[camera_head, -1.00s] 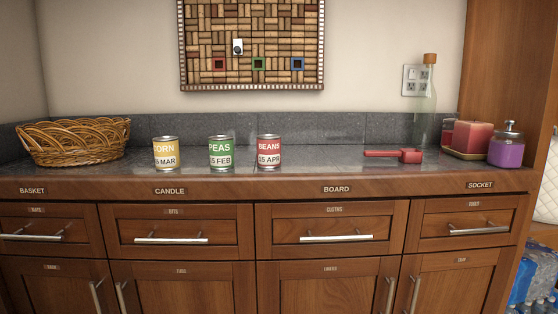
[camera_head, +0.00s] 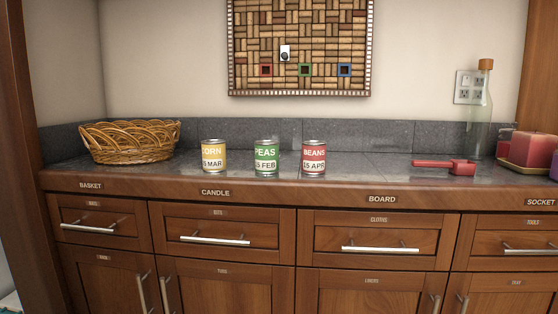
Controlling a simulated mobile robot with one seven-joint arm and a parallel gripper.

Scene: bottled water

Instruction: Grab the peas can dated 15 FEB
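The green peas can (camera_head: 266,157) stands upright on the dark countertop, its label reading PEAS with a date that ends in 5 FEB. It stands between the yellow corn can (camera_head: 214,156), marked 5 MAR, on its left and the red beans can (camera_head: 314,158), marked 15 APR, on its right. The three cans stand apart from each other near the counter's front edge. My gripper is not in view.
A wicker basket (camera_head: 130,141) sits at the left of the counter (camera_head: 370,167). A red mallet-like object (camera_head: 446,166) lies to the right, near a glass bottle (camera_head: 480,115) and a red candle (camera_head: 531,149). Cabinets with protruding handles (camera_head: 216,240) are below.

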